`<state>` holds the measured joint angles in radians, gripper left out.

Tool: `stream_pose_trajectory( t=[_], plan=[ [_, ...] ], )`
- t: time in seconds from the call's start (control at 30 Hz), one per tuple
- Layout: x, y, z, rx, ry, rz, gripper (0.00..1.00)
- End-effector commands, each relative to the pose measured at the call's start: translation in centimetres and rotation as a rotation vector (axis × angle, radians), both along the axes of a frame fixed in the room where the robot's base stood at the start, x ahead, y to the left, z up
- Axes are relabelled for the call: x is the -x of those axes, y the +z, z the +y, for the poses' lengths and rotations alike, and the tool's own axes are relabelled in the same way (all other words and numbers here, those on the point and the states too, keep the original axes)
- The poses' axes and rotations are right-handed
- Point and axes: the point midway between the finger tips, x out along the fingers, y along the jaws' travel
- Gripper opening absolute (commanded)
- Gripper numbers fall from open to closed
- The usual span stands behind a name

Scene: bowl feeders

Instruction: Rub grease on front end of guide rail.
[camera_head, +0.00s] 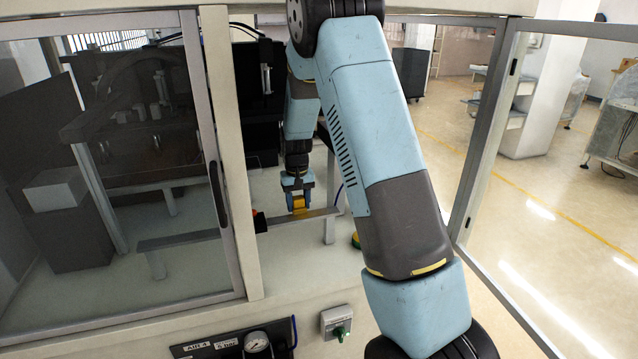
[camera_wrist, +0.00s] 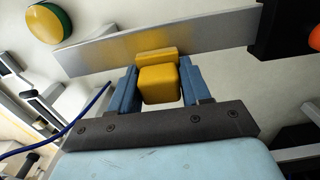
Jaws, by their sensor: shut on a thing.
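The guide rail (camera_head: 318,214) is a grey metal bar inside the machine, and it crosses the upper wrist view (camera_wrist: 220,30). My gripper (camera_head: 297,186) is at the rail, its two blue fingers shut on a yellow block (camera_head: 299,204). In the wrist view the block (camera_wrist: 159,84) sits between the fingers. Its wider end overlaps the rail's lower edge; it looks at or against the rail, but contact cannot be told for sure. A yellowish tint shows on the rail face around the block; I cannot tell whether it is grease or reflection.
A dark block (camera_wrist: 282,28) with an orange-red part stands at the rail's right end in the wrist view. A round green-and-yellow object (camera_wrist: 48,22) lies near the other end. A glass door (camera_head: 110,170) and its frame post (camera_head: 232,160) stand left of my arm.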

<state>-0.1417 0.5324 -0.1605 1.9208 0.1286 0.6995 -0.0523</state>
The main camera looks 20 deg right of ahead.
Motion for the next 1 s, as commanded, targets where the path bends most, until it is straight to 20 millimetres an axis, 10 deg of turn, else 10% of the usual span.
stream_pose_trajectory(
  t=[1.0],
  plan=[
    [0.1,7.5,1.3,0.001,0.02,-0.001,0.19]
  ],
)
